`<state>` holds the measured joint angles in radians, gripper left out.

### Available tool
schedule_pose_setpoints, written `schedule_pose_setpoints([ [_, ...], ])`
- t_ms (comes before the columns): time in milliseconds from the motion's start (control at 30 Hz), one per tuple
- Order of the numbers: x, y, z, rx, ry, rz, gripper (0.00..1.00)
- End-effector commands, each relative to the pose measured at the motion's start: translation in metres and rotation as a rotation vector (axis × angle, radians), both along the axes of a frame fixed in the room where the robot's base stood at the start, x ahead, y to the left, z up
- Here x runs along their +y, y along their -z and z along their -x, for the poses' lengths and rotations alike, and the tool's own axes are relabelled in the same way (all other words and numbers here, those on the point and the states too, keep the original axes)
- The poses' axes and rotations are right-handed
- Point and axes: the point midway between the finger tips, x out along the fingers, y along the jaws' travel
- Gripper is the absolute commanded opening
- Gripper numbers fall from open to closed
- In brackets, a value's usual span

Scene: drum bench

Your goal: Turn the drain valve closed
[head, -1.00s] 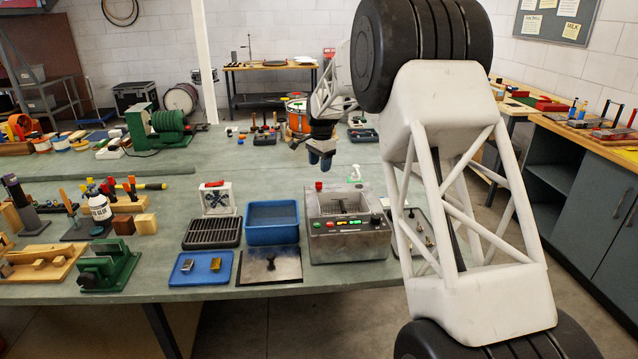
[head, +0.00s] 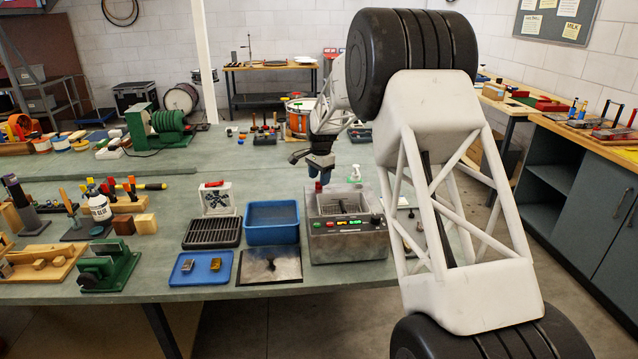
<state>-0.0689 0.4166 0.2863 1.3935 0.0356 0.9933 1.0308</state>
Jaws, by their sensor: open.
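My gripper (head: 321,178) is open, with blue fingertips pointing down over the back left corner of the grey metal tank unit (head: 350,246). A small red knob (head: 318,187) shows at that corner, right under the fingertips and partly hidden by them. It looks like the drain valve, but its turn position is too small to read. I cannot tell whether the fingertips touch it or stand just above it. The unit has a wire basket inside and coloured buttons on its front.
A white spray bottle top (head: 355,173) stands behind the unit. To the left are a blue basin (head: 272,239), a black rack (head: 212,246), a white panel with a red handle (head: 216,211), a blue tray (head: 186,279) and a dark plate (head: 269,280).

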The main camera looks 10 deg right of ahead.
Motion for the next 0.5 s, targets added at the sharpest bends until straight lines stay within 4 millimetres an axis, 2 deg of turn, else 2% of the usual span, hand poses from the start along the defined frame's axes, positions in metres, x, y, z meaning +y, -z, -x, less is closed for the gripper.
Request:
schedule_pose_setpoints([
  [200,0.001,0.019,-0.001,0.000,0.000,0.000,0.52],
  [500,0.001,0.025,-0.001,0.000,0.000,0.000,0.52],
])
